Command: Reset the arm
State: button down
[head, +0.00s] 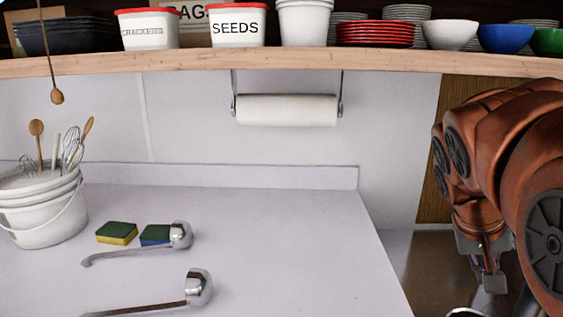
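My gripper (489,277) hangs pointing down at the right, below my orange arm. It is beyond the right edge of the white counter (290,240). Its fingertips are small in the picture, and I cannot tell whether they are open or shut. I see nothing clearly held in it. A metal rim (466,313) shows at the bottom edge below it, mostly cut off.
Two ladles (180,235) (198,288) and two sponges (117,233) (156,235) lie on the counter. A white utensil bucket (44,212) stands at left. A paper roll (288,110) hangs under the shelf (290,62), which holds bowls and tubs. The counter's right part is clear.

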jog(key=s+a+f+n+g+y+p, duration=0.1)
jog(key=s+a+f+n+y+p, duration=0.1)
jog(key=s+a+p, duration=0.4)
jog(key=s+a+f+n+g+y+p, duration=0.2)
jog(key=s+a+p, duration=0.4)
jog(key=s+a, duration=0.4)
jog(key=shift+s+a+f+n+y, duration=0.2)
jog(key=shift+a+f+n+y, duration=0.3)
jog(key=shift+a, duration=0.45)
jog(key=shift+r, duration=0.15)
